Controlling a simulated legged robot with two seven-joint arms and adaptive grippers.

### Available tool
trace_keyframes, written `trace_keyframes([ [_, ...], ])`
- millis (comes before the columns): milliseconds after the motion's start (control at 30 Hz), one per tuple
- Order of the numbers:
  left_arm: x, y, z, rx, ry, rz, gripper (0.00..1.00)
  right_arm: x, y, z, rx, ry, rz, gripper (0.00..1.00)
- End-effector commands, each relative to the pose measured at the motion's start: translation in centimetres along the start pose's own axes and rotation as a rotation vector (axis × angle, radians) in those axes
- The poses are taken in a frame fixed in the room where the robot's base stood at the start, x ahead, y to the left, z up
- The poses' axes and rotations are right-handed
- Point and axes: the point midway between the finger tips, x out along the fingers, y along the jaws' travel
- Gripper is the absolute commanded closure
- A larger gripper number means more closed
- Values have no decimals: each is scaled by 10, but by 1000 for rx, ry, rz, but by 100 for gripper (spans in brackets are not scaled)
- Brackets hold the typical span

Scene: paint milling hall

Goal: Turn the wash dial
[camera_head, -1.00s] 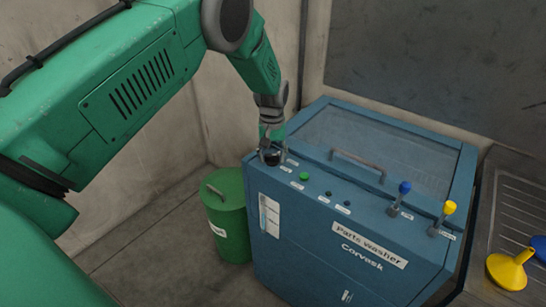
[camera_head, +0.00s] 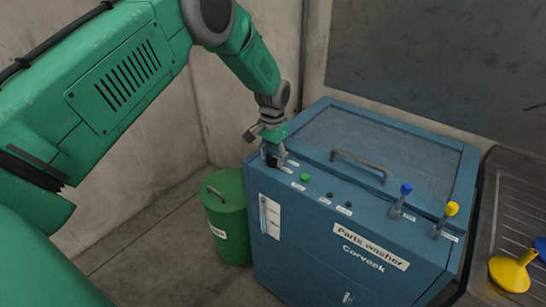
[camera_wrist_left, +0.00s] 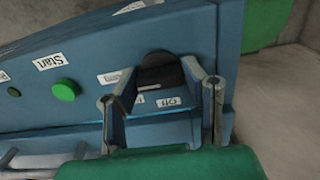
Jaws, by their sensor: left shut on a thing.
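The wash dial (camera_head: 272,161) is a black round knob on the left end of the blue parts washer's (camera_head: 310,235) sloped top panel. It shows more clearly in the left wrist view (camera_wrist_left: 160,70), near a label reading "Off". My left gripper (camera_head: 273,157) comes down on the dial from above and is shut on it. In the left wrist view its two fingers (camera_wrist_left: 162,92) stand on either side of the knob. The gripper partly hides the dial in the head view. My right gripper is not in view.
A green start button (camera_head: 305,177) and small dark buttons sit right of the dial. Blue (camera_head: 406,188) and yellow (camera_head: 452,208) topped levers stand farther right. A green lidded bin (camera_head: 228,225) is at the washer's left. A yellow funnel (camera_head: 511,272) lies on the right counter.

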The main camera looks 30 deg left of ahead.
Motion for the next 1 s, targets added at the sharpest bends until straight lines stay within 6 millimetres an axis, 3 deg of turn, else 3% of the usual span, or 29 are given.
trace_keyframes([
  [467,-4,-1,-6,16,19,-4,91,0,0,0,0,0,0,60],
  [500,-4,-1,-6,15,19,-4,55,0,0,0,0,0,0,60],
  [533,-4,-1,-6,15,19,-4,44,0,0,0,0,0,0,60],
  [867,-3,0,-2,14,10,-1,41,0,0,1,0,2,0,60],
  [1000,-15,0,-2,14,11,-1,41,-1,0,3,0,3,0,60],
])
